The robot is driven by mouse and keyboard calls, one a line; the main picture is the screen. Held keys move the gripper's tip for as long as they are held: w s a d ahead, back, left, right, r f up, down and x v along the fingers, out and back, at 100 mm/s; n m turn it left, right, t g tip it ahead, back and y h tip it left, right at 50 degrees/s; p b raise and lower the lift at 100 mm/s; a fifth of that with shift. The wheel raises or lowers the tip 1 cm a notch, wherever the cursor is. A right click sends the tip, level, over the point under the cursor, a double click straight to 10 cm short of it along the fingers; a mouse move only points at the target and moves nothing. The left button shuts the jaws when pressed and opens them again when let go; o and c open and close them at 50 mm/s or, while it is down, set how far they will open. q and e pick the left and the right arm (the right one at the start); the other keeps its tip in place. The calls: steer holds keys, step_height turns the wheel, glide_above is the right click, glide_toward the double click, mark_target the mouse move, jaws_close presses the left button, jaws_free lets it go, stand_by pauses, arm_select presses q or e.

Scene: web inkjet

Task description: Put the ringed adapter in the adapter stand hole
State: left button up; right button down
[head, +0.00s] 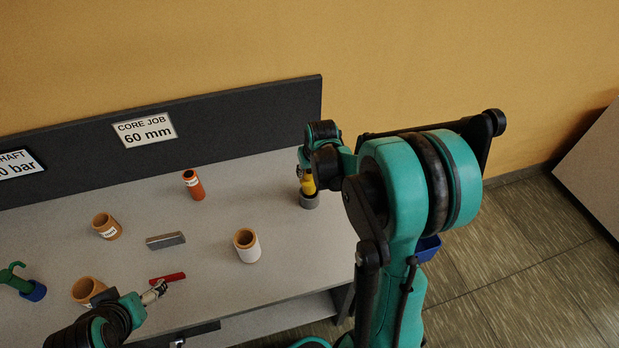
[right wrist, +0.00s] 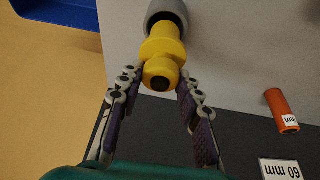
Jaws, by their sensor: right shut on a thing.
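The ringed adapter is a yellow, stepped piece (head: 308,185) with a wide collar, also in the right wrist view (right wrist: 162,47). My right gripper (right wrist: 160,76) is shut on it near its rounded end; the same gripper shows in the head view (head: 306,168), partly hidden by my arm. The adapter stand is a short grey cylinder (head: 309,201) at the table's right edge, also in the right wrist view (right wrist: 164,10). The adapter's far end meets the stand's top; its hole is hidden, so I cannot tell how deep it sits. My left gripper (head: 154,292) is beside a red piece (head: 168,277).
Orange-brown cores (head: 106,226) (head: 247,245) (head: 88,290), a grey block (head: 165,240) and an orange-red cylinder (head: 194,185) stand on the table. A dark back panel (head: 230,120) runs behind. A blue bin (head: 428,247) is off the right edge.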

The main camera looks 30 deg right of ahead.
steer(key=shift+f+b, duration=0.3)
steer(key=shift+f, duration=1.05)
steer(key=shift+f+b, duration=0.6)
steer(key=shift+f, duration=0.05)
steer(key=c, duration=1)
jaws_free()
steer(key=shift+c, duration=0.2)
steer(key=shift+r, duration=0.15)
